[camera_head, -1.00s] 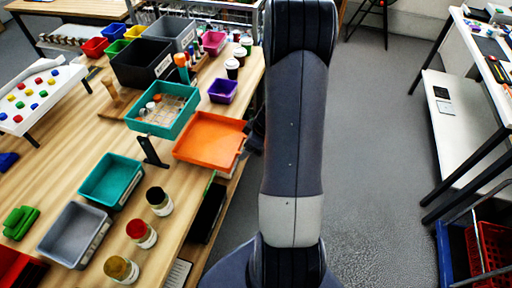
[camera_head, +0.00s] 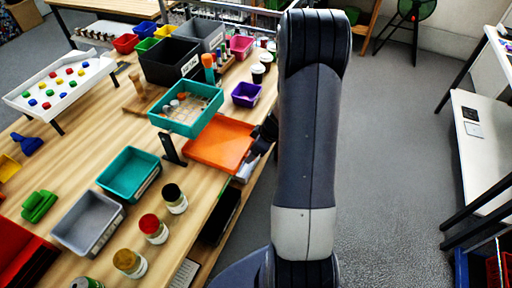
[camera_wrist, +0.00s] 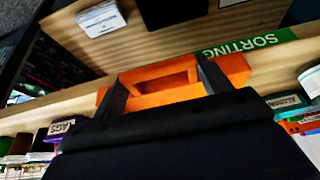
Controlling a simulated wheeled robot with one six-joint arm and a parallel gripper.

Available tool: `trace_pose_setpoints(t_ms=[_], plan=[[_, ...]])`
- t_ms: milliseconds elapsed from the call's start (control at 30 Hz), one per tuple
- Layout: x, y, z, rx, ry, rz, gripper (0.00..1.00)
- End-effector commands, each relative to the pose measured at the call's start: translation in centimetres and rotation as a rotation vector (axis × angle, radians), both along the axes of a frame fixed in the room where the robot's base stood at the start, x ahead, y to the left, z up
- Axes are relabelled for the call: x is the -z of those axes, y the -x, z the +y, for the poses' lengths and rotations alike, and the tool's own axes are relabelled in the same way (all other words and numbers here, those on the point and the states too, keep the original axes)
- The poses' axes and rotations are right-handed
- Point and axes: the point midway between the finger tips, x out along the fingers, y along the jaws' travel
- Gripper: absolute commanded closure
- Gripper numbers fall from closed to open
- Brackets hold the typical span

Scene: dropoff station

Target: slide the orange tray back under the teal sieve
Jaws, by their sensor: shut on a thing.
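The orange tray (camera_head: 222,145) lies flat on the wooden table, partly under the teal sieve (camera_head: 188,128). Its left and back parts are hidden by the sieve; its right side sticks out toward the table edge. The teal sieve stands raised on a black stand (camera_head: 171,150), with small items in it. My gripper (camera_head: 268,130) is at the tray's right side, partly hidden by my arm. In the wrist view, two dark fingers (camera_wrist: 163,82) are shut on the tray's orange handle (camera_wrist: 160,71).
A teal bin (camera_head: 129,174), a grey bin (camera_head: 88,223) and several jars (camera_head: 153,228) stand nearer. A green SORTING label (camera_wrist: 245,44) is on the table edge.

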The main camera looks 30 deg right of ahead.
Motion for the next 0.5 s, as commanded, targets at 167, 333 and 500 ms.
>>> trace_pose_setpoints(t_ms=[167,333,500], plan=[[-0.02,-0.01,-0.01,0.000,0.000,0.000,0.24],[-0.02,-0.01,-0.01,0.000,0.000,0.000,0.10],[-0.02,0.00,-0.01,0.000,0.000,0.000,0.02]])
